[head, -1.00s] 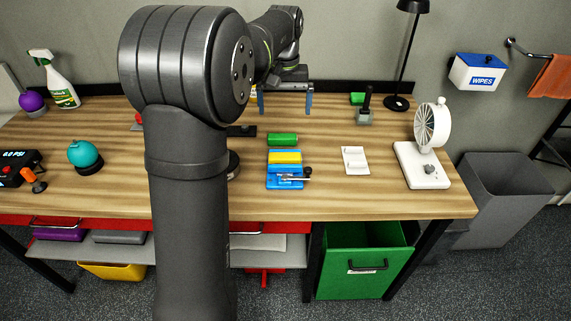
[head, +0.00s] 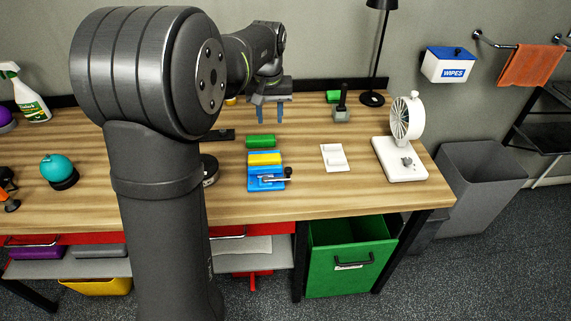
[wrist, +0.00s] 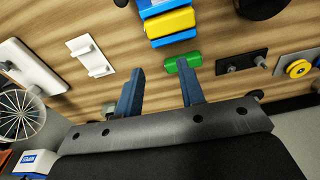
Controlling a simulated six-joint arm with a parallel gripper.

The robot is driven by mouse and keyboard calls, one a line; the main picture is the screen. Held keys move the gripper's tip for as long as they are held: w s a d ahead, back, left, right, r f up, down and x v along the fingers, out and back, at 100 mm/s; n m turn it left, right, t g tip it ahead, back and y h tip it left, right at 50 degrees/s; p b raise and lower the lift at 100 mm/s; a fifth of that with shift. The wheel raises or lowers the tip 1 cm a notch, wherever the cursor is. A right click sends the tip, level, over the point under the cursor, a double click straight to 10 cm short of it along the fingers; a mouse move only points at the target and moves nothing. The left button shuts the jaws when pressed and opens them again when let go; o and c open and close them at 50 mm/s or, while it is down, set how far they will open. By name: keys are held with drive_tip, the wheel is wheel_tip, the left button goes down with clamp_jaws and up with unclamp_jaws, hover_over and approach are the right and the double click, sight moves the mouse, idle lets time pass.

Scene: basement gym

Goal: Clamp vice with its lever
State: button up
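The vice (head: 266,183) is a small blue tool on the wooden bench, with a yellow block (head: 265,158) set between its blue parts. Its metal lever (head: 277,180) with a dark knob lies across the near side. In the wrist view the vice (wrist: 172,39) and the yellow block (wrist: 169,22) show at the top; the lever is not clear there. My gripper (head: 270,113) is beyond the vice, above the back of the bench, fingers pointing down. In the wrist view my gripper (wrist: 162,78) has its blue fingers apart with nothing held between them.
A green block (head: 260,141) lies just behind the vice. A white plate (head: 333,158) and a white wheel device (head: 400,170) stand to the right. A grey joystick-like part (head: 341,112) and a lamp (head: 371,99) stand behind. A teal round object (head: 57,168) is left of my arm.

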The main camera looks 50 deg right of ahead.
drive_tip(key=s+f, duration=0.1)
drive_tip(key=s+f+t+h, duration=0.1)
drive_tip(key=s, duration=0.1)
drive_tip(key=s+f+m+h, duration=0.1)
drive_tip(key=s, duration=0.1)
drive_tip(key=shift+d, duration=0.35)
clamp_jaws()
drive_tip(key=shift+s+f+t, duration=0.25)
drive_tip(key=shift+s+t, duration=0.05)
drive_tip(key=shift+s, duration=0.1)
drive_tip(key=x, duration=0.9)
drive_tip(key=shift+d+f, duration=0.25)
drive_tip(key=shift+f, duration=0.1)
drive_tip(key=shift+s+a+f, duration=0.1)
drive_tip(key=shift+s+a, duration=0.55)
drive_tip(key=shift+a, duration=0.25)
drive_tip(key=shift+s+a+f, duration=0.1)
drive_tip(key=shift+s+a, duration=0.1)
drive_tip(key=shift+a, duration=0.05)
drive_tip(key=shift+s+a, duration=0.3)
drive_tip(key=shift+a, duration=0.1)
